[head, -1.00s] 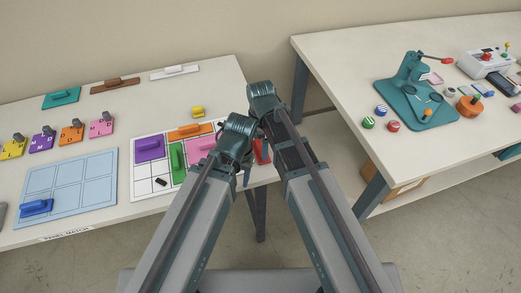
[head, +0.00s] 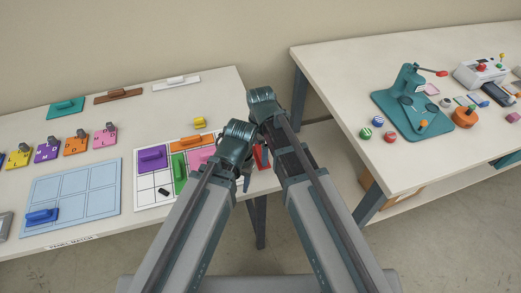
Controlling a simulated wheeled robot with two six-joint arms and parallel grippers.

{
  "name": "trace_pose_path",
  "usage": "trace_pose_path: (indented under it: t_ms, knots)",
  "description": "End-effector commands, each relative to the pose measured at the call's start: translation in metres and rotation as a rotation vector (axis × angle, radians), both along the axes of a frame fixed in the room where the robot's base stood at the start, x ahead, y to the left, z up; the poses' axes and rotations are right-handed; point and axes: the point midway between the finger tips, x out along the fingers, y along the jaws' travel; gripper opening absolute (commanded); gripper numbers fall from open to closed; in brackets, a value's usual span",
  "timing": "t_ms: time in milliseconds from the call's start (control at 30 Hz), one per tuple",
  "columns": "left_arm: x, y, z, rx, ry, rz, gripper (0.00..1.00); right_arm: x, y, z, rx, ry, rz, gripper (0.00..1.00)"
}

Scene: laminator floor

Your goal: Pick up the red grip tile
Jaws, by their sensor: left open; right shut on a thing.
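The red grip tile (head: 261,158) shows as a small red patch between my two forearms, by the right end of the near table. Most of it is hidden by my arms. My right gripper (head: 259,141) comes down at this patch and is shut on it; its fingertips are largely covered by my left wrist. My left gripper (head: 246,184) is lower, pointing down near the table's right edge. It is open, with nothing seen in it.
A white panel (head: 143,206) holds purple, orange, green and pink tiles. Left of it lies a light-blue panel (head: 85,211) with a blue tile (head: 42,216). Lettered tiles and a yellow block (head: 199,122) lie behind. A teal press (head: 405,105) stands on the right table.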

Motion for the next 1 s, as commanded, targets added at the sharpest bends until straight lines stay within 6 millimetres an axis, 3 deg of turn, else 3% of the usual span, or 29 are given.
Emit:
trace_pose_path:
  t_ms: [33, 100, 400, 1000]
  knots:
    - [0.0, 0.0, 0.016, 0.0, 0.0, 0.0, 0.52, 0.0, 0.0, 0.016, 0.0, 0.0, 0.0, 0.04]
    - [0.0, 0.0, 0.027, 0.0, 0.0, 0.0, 0.52, 0.0, 0.0, 0.027, 0.0, 0.0, 0.0, 0.04]
    - [0.0, 0.0, 0.067, 0.0, 0.0, 0.0, 0.52, 0.0, 0.0, 0.067, 0.0, 0.0, 0.0, 0.04]
    - [0.0, 0.0, 0.07, 0.0, 0.0, 0.0, 0.52, 0.0, 0.0, 0.07, 0.0, 0.0, 0.0, 0.04]
